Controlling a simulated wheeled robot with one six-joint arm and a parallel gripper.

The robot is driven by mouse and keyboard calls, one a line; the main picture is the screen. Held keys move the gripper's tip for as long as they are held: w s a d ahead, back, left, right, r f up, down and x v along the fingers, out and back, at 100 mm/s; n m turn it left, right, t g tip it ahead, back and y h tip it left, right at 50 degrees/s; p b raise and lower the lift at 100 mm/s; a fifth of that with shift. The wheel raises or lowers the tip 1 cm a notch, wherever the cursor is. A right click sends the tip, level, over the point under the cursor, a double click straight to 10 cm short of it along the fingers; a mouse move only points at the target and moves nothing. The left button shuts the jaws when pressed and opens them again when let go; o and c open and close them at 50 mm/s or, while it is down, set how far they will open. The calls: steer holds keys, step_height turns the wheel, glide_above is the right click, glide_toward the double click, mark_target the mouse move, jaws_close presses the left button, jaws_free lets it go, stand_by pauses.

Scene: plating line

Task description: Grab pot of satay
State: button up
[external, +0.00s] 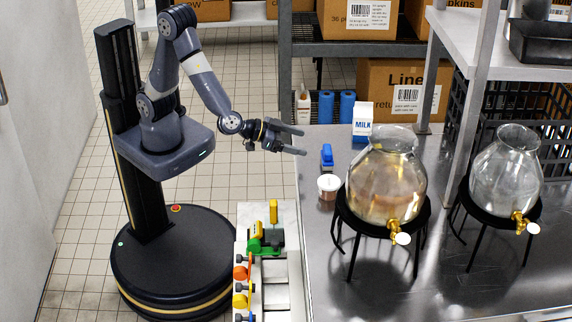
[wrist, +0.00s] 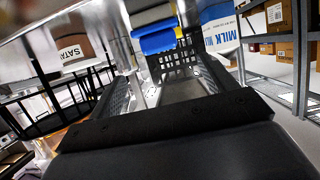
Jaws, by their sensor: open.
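In the wrist view my open fingers (wrist: 165,80) point toward a blue object (wrist: 157,40).
The blue object (external: 327,157) stands just behind the pot. A milk carton (external: 362,122) is farther back. The amber dispenser (external: 386,180) on its black stand is close at the pot's right. A clear dispenser (external: 504,172) stands farther right. The counter's front is clear.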

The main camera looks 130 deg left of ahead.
steer(key=shift+w+d, duration=0.1)
steer(key=m+t+h+p, duration=0.2)
steer(key=m+h, duration=0.1)
steer(key=h, duration=0.1)
glide_toward(328, 181)
steer(key=x, duration=0.2)
steer(key=f+x, duration=0.1)
steer(key=x, duration=0.1)
steer(key=shift+f, duration=0.1)
steer(key=shift+y, duration=0.3)
steer(key=shift+r+p+x, duration=0.2)
steer(key=shift+p+x, duration=0.1)
steer(key=shift+x, duration=1.1)
steer(key=shift+r+p+x, duration=0.15)
steer(key=shift+p+x, duration=0.15)
steer(key=shift+x, duration=1.1)
steer(key=shift+w, duration=0.2)
steer(key=shift+c, duration=0.6)
steer(key=c, duration=0.8)
steer(key=shift+r, duration=0.1)
